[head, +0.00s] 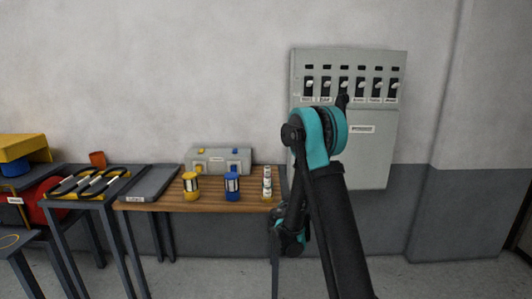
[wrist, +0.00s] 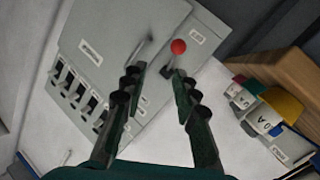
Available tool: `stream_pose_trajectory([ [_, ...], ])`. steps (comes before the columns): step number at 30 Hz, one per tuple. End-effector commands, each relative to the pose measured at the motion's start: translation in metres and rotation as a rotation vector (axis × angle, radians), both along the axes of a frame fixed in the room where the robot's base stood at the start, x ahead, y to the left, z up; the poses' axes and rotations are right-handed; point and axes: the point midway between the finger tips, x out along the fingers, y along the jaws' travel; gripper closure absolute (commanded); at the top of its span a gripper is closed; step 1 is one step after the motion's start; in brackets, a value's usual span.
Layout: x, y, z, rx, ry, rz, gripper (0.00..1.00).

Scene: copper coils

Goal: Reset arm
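My gripper (wrist: 157,75) is open in the wrist view. Its two dark ridged fingers are spread apart with nothing between them. The grey wall cabinet (wrist: 125,25) lies beyond the fingertips, with a row of dark switches at its left and a red ball knob (wrist: 178,47) just past the right fingertip. In the head view my bent arm stands in front of the cabinet (head: 375,150) and covers part of it. The fingers cannot be made out clearly in the head view.
A wooden table (head: 215,205) left of my arm holds a yellow coil (head: 191,186), a blue coil (head: 232,187), a stack of white pieces (head: 267,183) and a grey box (head: 212,158). A dark tray (head: 150,183) lies beside it. The wall right of the cabinet is clear.

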Motion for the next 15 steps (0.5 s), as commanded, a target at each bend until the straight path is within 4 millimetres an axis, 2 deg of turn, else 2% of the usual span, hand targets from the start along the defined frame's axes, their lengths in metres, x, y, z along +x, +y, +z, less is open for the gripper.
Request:
stream_pose_trajectory([
  [8, -0.036, -0.041, 0.009, 0.058, 0.125, -0.074, 0.71],
  [11, -0.061, -0.06, 0.011, 0.095, 0.202, -0.106, 0.71],
  [15, -0.104, -0.083, 0.008, 0.158, 0.328, -0.14, 0.71],
])
